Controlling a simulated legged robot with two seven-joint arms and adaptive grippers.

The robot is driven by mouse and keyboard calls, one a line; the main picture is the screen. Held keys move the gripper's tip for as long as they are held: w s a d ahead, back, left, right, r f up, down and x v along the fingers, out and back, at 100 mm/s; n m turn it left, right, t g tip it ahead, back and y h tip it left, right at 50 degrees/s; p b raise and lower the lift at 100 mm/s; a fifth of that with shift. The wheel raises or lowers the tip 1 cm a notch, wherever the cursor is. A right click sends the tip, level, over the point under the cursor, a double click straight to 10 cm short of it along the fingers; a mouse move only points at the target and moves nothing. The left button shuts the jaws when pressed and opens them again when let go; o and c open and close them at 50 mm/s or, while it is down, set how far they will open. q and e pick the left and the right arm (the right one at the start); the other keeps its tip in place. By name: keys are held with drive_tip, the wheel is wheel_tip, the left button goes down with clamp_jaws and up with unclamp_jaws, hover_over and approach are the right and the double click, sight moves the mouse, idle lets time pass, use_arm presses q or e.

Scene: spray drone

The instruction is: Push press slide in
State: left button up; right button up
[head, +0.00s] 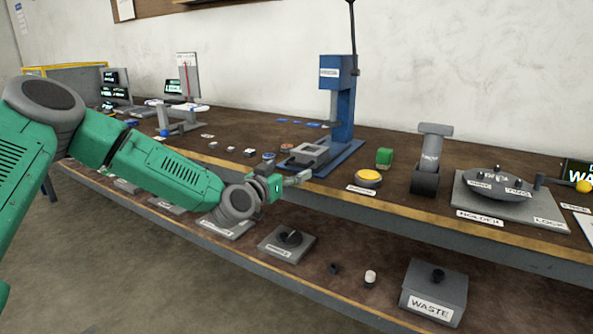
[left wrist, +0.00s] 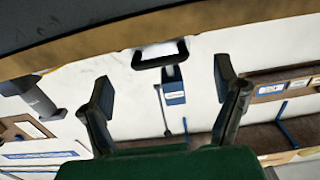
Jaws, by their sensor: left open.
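The blue press (head: 341,105) stands upright on the workbench, with a long dark lever rising above it. The grey press slide (head: 307,153) sits low on the press base, toward the bench's front edge. My left gripper (head: 300,177) is open in front of the bench edge, just in front of the slide. In the left wrist view, which looks upside down, its two fingers (left wrist: 163,88) are spread with nothing between them. A dark loop handle (left wrist: 160,54) shows ahead of them, with the blue press head (left wrist: 174,90) beyond. My right gripper is not in view.
A lower shelf holds a knob plate (head: 287,243) and a waste box (head: 433,292).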

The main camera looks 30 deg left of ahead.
sight(295, 165)
use_arm(q)
drive_tip(key=shift+w+b, duration=0.35)
drive_tip(key=shift+w, duration=1.8)
